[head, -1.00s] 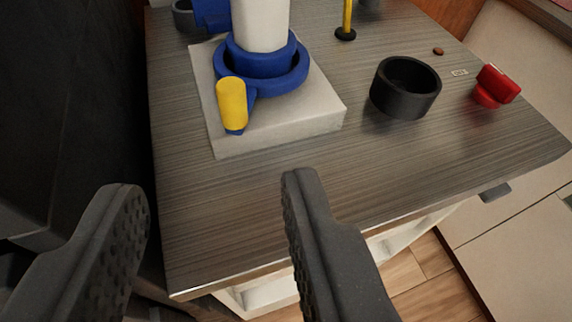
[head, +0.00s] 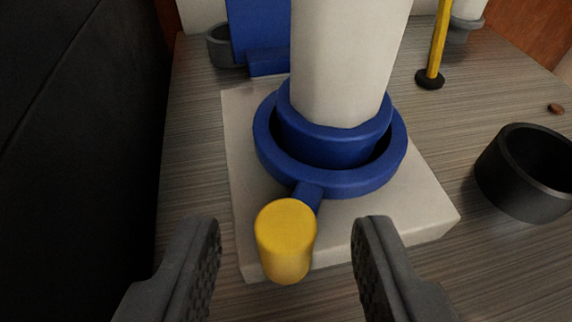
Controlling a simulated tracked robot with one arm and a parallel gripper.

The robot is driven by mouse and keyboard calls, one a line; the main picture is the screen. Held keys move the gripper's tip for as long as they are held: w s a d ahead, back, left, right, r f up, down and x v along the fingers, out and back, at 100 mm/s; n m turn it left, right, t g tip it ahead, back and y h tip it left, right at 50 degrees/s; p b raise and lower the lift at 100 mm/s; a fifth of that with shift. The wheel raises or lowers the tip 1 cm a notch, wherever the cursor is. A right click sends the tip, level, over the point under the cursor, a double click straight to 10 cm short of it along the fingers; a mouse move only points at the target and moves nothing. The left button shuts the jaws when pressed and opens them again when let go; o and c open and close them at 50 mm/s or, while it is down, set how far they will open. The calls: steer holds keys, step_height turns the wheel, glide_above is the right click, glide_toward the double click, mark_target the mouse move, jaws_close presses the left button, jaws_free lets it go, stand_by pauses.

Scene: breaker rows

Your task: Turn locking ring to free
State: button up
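The blue locking ring (head: 355,182) circles the blue base collar of a white upright column (head: 345,60). A short blue arm on the ring's near side carries a yellow handle (head: 286,240). The ring sits over a pale square base plate (head: 425,212). My gripper (head: 288,245) is open, with one dark finger to the left and one to the right of the yellow handle. Neither finger visibly touches the handle. The far side of the ring is hidden behind the column.
A black open cup (head: 525,175) stands on the wood-grain tabletop (head: 190,180) at the right. A yellow rod on a black foot (head: 431,78) stands behind it. A blue block (head: 262,35) and a grey ring lie behind the column. A dark panel (head: 80,130) borders the left.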

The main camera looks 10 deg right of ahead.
steer(key=shift+x, duration=1.35)
steer(key=shift+c, duration=0.3)
jaws_close()
